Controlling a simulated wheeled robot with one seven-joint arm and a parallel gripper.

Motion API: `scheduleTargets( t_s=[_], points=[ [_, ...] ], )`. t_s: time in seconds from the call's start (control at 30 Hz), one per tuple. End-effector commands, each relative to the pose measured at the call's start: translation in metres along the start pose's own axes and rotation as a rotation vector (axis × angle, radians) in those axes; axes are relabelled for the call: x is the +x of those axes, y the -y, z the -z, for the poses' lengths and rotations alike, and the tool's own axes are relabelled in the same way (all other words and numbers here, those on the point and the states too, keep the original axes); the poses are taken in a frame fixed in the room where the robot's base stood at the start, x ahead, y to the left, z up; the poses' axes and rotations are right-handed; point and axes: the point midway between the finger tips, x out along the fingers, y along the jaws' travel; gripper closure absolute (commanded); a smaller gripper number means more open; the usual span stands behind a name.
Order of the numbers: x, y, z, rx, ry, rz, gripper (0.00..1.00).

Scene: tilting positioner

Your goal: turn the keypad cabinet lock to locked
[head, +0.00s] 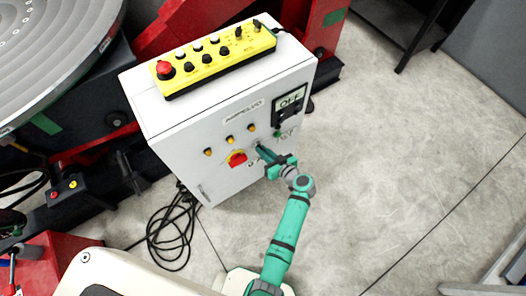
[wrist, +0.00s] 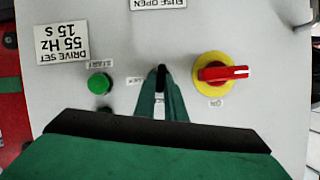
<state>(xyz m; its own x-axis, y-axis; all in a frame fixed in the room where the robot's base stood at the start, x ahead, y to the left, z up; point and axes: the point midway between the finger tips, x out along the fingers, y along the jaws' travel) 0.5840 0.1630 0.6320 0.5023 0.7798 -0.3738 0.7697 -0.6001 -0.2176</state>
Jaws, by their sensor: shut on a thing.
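The white keypad cabinet (head: 165,130) stands upright on the floor. Its lock (wrist: 161,73) is a small dark piece on the front panel, seen upside down in the wrist view, with a partly covered label beside it. My gripper (wrist: 160,88) is shut on the lock, its two green fingers close together around it. In the head view my gripper (head: 262,150) reaches the panel from the lower right and hides the lock. The lock's exact angle is hard to tell.
A red rotary switch on a yellow disc (wrist: 222,73) sits close beside my fingers, and a green button (wrist: 100,84) is on the other side. A yellow control box (head: 215,62) lies on the cabinet. Black cable (head: 170,235) coils on the floor. Floor at right is clear.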

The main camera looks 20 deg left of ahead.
Motion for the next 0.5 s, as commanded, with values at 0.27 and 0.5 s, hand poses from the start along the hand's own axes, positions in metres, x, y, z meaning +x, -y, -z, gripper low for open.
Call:
scheduleTargets(
  t_s=[0.27,0.5],
  points=[
    [-0.0002,-0.005,0.0005,0.241,-0.002,0.098,1.0],
    [0.0004,-0.0072,-0.0007,0.453,-0.001,0.186,1.0]
  ],
)
